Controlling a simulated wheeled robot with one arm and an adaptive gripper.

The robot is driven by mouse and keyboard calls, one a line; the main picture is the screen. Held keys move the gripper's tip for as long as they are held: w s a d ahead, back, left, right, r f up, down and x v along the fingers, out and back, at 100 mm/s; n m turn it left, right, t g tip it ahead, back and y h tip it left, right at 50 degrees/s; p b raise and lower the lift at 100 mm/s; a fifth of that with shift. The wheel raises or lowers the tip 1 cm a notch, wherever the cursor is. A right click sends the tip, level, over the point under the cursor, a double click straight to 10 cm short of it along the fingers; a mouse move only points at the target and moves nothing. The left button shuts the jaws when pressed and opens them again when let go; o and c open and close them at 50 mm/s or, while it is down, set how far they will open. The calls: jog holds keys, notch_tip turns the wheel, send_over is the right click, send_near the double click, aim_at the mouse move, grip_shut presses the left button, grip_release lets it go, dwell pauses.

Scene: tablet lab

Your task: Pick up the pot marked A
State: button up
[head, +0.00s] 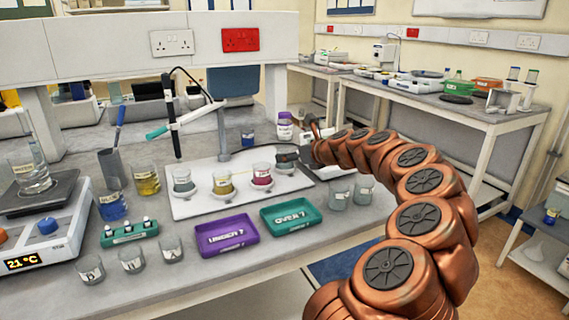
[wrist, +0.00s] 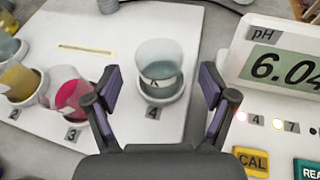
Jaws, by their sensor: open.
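In the wrist view a clear glass pot (wrist: 158,58) with grey-teal liquid stands in the round holder (wrist: 162,92) marked 4. Its label is partly hidden but looks like A. My gripper (wrist: 160,82) is open, its two fingers apart on either side of the near part of this pot, not closed on it. In the head view my gripper (head: 288,156) is over the right end of the white board (head: 205,206), partly covering the pot there. An empty glass beaker (head: 171,249), also apparently lettered A, stands at the bench front beside two others.
Pots with pink (wrist: 68,92) and yellow (wrist: 20,80) liquid stand left of the gripper, with a teal one beyond. A pH meter (wrist: 285,62) reading 6.04 is close on the right. Purple UNDER 7 (head: 226,236) and green OVER 7 (head: 291,216) trays lie in front.

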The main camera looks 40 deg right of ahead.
jog(key=shift+x, duration=1.75)
jog(key=shift+r, duration=0.1)
jog(key=c, duration=1.4)
